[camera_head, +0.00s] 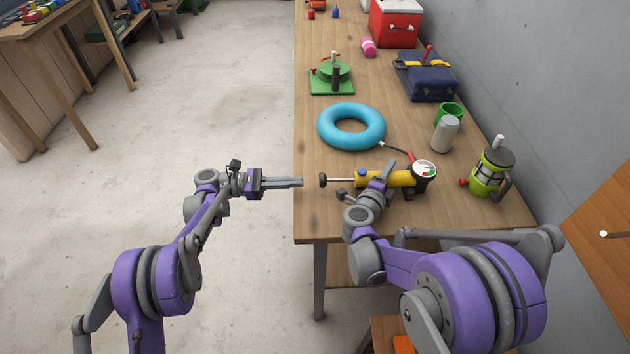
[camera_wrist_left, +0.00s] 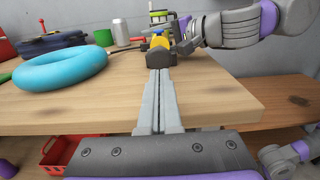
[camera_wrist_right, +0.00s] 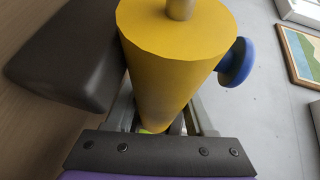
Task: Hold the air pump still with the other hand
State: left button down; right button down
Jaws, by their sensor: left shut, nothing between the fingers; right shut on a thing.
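The air pump (camera_head: 368,179) lies on the table, a yellow cylinder with a round gauge at its right end, a blue knob and a rod with a black handle (camera_head: 323,180) at its left end. My right gripper (camera_head: 384,180) is shut around the yellow barrel; the barrel fills the right wrist view (camera_wrist_right: 175,60), between the fingers. My left gripper (camera_head: 300,182) is shut and empty, level with the handle and a little to its left, at the table's left edge. In the left wrist view its closed fingers (camera_wrist_left: 161,80) point towards the pump, which is partly hidden.
A blue ring (camera_head: 351,127) lies behind the pump, with a hose near it. A green lantern-like pot (camera_head: 488,175), grey can (camera_head: 445,134) and green mug (camera_head: 449,112) stand to the right. A green reel (camera_head: 332,75) and blue case (camera_head: 426,80) are farther back. Open floor lies left.

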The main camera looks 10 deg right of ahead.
aim_at(323, 181)
pick_arm(q)
jog(key=shift+w+a, duration=0.2)
jog(key=shift+a, duration=2)
pick_arm(e)
jog(key=shift+d, duration=0.1)
pick_arm(q)
jog(key=shift+a, duration=0.1)
jog(key=a, duration=0.5)
jog(key=shift+w+a, duration=0.2)
jog(key=d, duration=0.9)
jog(key=s+d, duration=0.1)
jog(key=d, duration=0.4)
jog(key=shift+r, duration=0.1)
